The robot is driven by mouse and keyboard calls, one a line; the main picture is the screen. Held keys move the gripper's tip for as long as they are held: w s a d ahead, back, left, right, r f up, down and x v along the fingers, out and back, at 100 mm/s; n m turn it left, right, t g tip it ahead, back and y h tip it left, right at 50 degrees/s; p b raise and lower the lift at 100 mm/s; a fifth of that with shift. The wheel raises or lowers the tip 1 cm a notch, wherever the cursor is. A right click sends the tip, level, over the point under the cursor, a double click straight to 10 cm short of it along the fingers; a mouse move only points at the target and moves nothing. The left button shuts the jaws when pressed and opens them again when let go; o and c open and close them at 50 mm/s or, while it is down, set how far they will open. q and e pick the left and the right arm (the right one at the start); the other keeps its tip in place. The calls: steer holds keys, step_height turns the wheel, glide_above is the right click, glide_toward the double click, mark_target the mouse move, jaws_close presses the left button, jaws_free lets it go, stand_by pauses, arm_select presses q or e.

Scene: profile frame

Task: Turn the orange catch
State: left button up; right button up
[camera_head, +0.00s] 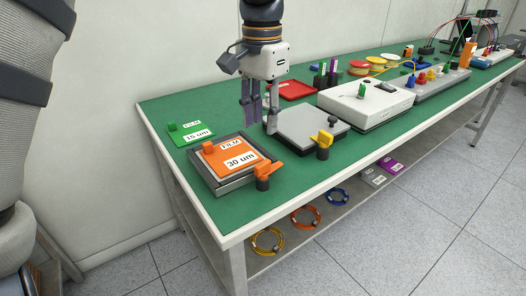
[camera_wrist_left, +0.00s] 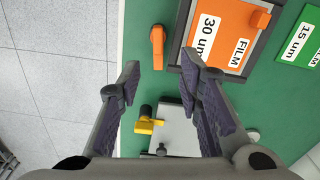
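The orange catch (camera_head: 268,169) sits on a dark post at the front right corner of the frame holding the orange 30 um film plate (camera_head: 228,158). In the left wrist view the orange catch (camera_wrist_left: 157,46) lies between and beyond the fingertips, its lever lengthwise up and down in the picture. My left gripper (camera_head: 259,120) points down above the bench, behind the catch and near the left edge of the grey plate. It also shows in the left wrist view (camera_wrist_left: 160,72), open and empty, apart from the catch. My right gripper is not in view.
A yellow catch (camera_head: 322,142) stands at the front of the grey plate (camera_head: 305,126). A green 15 um film plate (camera_head: 190,133) lies left, and a white device (camera_head: 366,103) stands right. Bare green bench surface surrounds the orange catch's front side.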

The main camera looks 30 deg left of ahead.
mark_target(263, 163)
arm_select(q)
step_height(263, 163, down, 11)
steer(key=shift+s+d+r, duration=0.1)
steer(key=shift+s+d, duration=0.05)
jaws_close()
